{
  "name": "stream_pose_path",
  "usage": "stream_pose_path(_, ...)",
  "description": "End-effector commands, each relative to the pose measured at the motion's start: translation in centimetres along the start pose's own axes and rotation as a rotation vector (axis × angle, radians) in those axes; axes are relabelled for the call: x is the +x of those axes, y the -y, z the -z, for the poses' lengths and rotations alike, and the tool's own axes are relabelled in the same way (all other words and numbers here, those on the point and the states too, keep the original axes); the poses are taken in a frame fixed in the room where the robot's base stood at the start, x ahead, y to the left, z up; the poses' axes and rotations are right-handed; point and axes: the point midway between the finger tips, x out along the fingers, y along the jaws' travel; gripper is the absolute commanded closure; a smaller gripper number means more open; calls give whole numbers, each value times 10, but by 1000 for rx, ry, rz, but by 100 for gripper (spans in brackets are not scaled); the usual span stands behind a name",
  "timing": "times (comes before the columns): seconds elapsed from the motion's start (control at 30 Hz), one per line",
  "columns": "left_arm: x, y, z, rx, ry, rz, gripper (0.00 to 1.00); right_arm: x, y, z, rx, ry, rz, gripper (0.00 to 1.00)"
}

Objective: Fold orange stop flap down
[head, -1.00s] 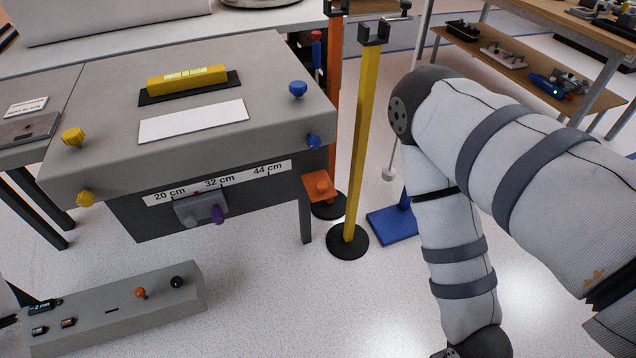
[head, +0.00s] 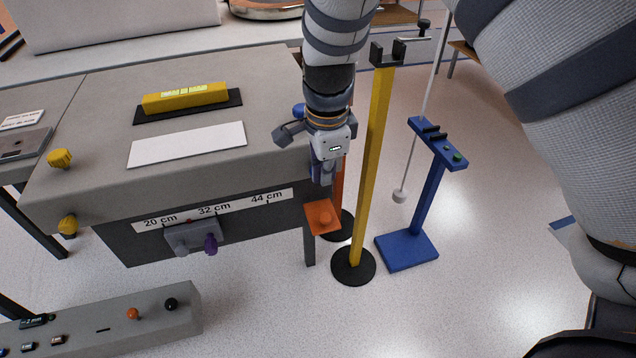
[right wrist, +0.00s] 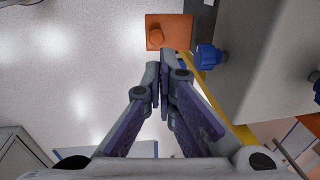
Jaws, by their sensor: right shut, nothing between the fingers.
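The orange stop flap (head: 323,217), a square plate with a round orange knob, sticks out at the right front corner of the grey bench. It also shows in the right wrist view (right wrist: 180,27), at the top just beyond my fingertips. My right gripper (head: 322,188) hangs over the bench's right edge, fingers pointing down, just above the flap in the head view. Its fingers (right wrist: 165,62) are closed together and empty. I see a gap of floor between fingertips and knob in the wrist view; contact with the plate is unclear. My left gripper is out of view.
A yellow post (head: 373,170) stands close to the right of the gripper, with a blue stand (head: 428,195) further right. A blue knob (right wrist: 207,57) sits on the bench side near the fingers. A grey control box (head: 110,325) lies front left.

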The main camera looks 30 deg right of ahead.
Motion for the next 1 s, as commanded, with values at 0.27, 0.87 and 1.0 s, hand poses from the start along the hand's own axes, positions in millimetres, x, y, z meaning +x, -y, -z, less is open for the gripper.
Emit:
stream_pose_path(0.27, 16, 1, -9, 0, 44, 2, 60, 69, -4, 1, -3, -2, -13, 100)
stream_pose_path(0.87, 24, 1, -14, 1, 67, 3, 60, 121, -2, 0, -5, -1, -3, 100)
stream_pose_path(1.0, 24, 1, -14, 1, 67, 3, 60, 121, -2, 0, -5, -1, -3, 100)
